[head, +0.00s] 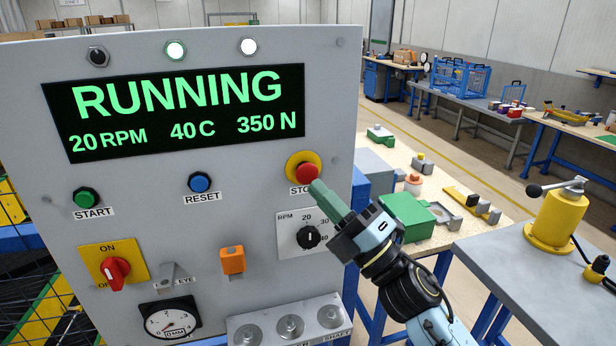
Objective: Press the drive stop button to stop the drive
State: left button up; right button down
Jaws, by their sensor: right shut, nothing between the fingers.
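The drive stop button is a red mushroom button (307,173) on a yellow surround, at the right of the grey control panel (150,165). Its STOP label is partly hidden behind my gripper. My right gripper (318,189) is shut and empty, with its green fingertips at the lower right edge of the red button. I cannot tell whether the tips touch it. The display (180,110) reads RUNNING, 20 RPM, 40 C, 350 N. My left gripper is not in view.
The green START button (86,197), blue RESET button (199,182), red switch (115,271) and RPM knob (308,237) share the panel. A bench with a green box (406,216) and a grey table with a yellow cylinder (553,222) stand to the right.

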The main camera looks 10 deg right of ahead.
aim_at(303, 170)
jog(key=shift+w, duration=0.85)
dwell(1.5)
jog(key=shift+w, duration=0.4)
jog(key=shift+w, duration=0.5)
dwell(0.6)
dwell(0.3)
jog(key=shift+s, duration=0.9)
jog(key=s, duration=0.5)
jog(key=shift+d+p, duration=0.1)
jog(key=shift+p, duration=0.25)
